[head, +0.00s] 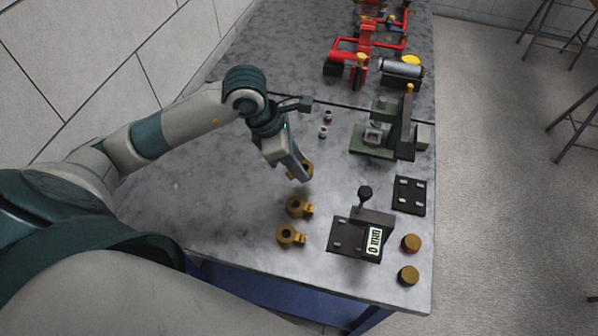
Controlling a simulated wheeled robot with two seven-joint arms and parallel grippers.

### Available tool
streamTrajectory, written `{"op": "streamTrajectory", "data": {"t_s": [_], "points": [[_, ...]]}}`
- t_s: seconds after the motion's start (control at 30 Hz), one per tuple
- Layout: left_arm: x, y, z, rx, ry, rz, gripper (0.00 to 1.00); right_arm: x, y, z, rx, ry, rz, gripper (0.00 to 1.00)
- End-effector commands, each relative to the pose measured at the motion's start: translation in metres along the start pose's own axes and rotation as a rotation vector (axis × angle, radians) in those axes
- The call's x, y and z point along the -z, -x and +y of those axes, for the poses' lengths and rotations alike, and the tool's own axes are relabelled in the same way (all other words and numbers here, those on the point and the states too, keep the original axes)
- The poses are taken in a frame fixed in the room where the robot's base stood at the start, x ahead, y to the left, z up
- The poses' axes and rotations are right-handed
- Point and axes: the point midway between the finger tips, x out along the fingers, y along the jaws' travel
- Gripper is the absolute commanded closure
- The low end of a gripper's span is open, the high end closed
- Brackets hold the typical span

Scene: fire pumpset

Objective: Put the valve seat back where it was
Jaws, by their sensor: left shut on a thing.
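My left gripper (301,179) is low over the middle of the bench, with its fingers pointing down. It is shut on a brass ringed part (307,169), probably the valve seat, which is partly hidden behind the fingers. I cannot tell whether that part touches the bench. Two similar brass parts, each with a hole and a side tab, lie nearer me: one in the middle (294,208) and one at the front (286,236). My right gripper is out of view.
A black fixture (345,236) with a knobbed lever and a numbered display stands at front right. Two brass-topped caps (411,243) and a black plate (409,195) lie beside it. A green press-like device (373,142) and red pump assemblies (362,50) stand farther back. Left bench is clear.

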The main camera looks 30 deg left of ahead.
Motion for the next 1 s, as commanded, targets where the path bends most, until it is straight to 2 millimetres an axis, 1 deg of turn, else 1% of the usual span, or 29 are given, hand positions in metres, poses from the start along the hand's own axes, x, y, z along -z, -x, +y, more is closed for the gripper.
{"op": "streamTrajectory", "data": {"t_s": [0.17, 0.3, 0.43, 0.73, 0.87, 0.9, 0.93, 0.97, 1.0], "points": [[0.004, -0.009, -0.001, 0.004, 0.001, 0.001, 1.0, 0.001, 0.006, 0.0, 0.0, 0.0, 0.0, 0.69], [0.01, -0.024, -0.001, 0.003, 0.002, 0.002, 1.0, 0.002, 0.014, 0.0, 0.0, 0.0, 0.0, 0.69], [0.014, -0.034, 0.0, 0.001, 0.001, 0.001, 1.0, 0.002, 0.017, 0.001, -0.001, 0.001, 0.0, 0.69], [0.015, -0.037, 0.0, -0.001, -0.001, -0.001, 1.0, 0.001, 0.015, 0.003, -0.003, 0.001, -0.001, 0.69], [0.016, -0.04, 0.0, -0.001, -0.001, -0.001, 1.0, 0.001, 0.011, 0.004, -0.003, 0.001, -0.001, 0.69], [0.016, -0.039, 0.0, 0.0, 0.0, 0.0, 0.59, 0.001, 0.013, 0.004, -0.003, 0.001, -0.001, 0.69], [0.016, -0.039, 0.0, 0.0, 0.0, 0.0, 0.52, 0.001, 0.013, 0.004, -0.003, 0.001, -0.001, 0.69], [0.016, -0.039, 0.0, 0.0, 0.0, 0.0, 0.5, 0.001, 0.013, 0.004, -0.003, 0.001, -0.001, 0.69], [0.016, -0.039, 0.0, 0.0, 0.0, 0.0, 0.5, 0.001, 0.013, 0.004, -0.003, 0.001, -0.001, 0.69]]}}
